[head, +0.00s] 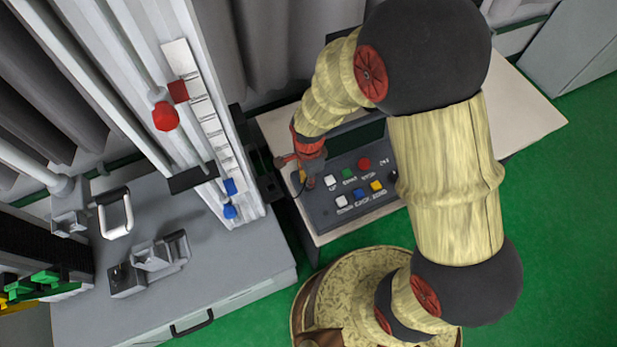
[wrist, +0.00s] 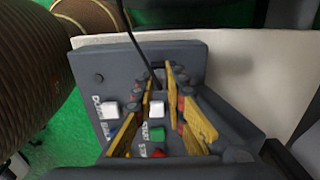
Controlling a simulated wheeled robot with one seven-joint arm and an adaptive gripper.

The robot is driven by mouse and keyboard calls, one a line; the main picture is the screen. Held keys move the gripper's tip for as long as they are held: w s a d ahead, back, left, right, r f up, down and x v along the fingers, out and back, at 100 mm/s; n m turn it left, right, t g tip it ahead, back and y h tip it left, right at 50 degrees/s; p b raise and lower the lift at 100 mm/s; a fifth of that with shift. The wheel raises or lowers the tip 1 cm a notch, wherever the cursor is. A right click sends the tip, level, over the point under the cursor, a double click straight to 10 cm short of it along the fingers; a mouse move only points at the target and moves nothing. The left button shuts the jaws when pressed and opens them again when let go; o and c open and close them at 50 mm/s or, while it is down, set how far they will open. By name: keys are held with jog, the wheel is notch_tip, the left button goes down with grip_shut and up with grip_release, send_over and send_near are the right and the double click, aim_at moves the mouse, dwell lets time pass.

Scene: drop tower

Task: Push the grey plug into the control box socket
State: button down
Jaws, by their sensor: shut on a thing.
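The control box (head: 322,217) is a dark grey panel with coloured buttons and a dark screen, on a light table. It also fills the middle of the wrist view (wrist: 85,62). My gripper (head: 304,178) is over the left end of the panel. In the wrist view its yellow-padded fingers (wrist: 160,82) are closed on the grey plug (wrist: 158,76), of which only a small part shows between the tips. A thin black cable (wrist: 137,45) runs up from there. The socket is hidden by the fingers, so I cannot tell whether the plug is in it.
White, green, red, blue and yellow buttons lie close beside my gripper. A tall drop tower (head: 190,110) with red and blue parts stands left on a grey cabinet (head: 235,265). Clamps and a handle sit on that cabinet. Green floor (head: 560,230) is clear at right.

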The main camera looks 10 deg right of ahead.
jog(key=c, duration=1.7)
grip_release()
jog(key=shift+c, duration=0.2)
notch_tip(320, 180, up, 12)
jog(key=s+d+r+n+t, duration=0.2)
jog(key=s+d+r+n, duration=0.2)
jog(key=r, duration=0.3)
jog(key=s+d+r+n+t, duration=0.1)
jog(key=s+d+r+n, duration=0.3)
jog(key=r+n, duration=0.2)
jog(key=s+d+r+n+t, duration=0.2)
jog(key=s+d+r+n, duration=0.2)
jog(key=r, duration=0.4)
jog(key=shift+r+n+t, duration=0.3)
jog(key=shift+r+n, duration=0.05)
jog(key=shift+n, duration=0.05)
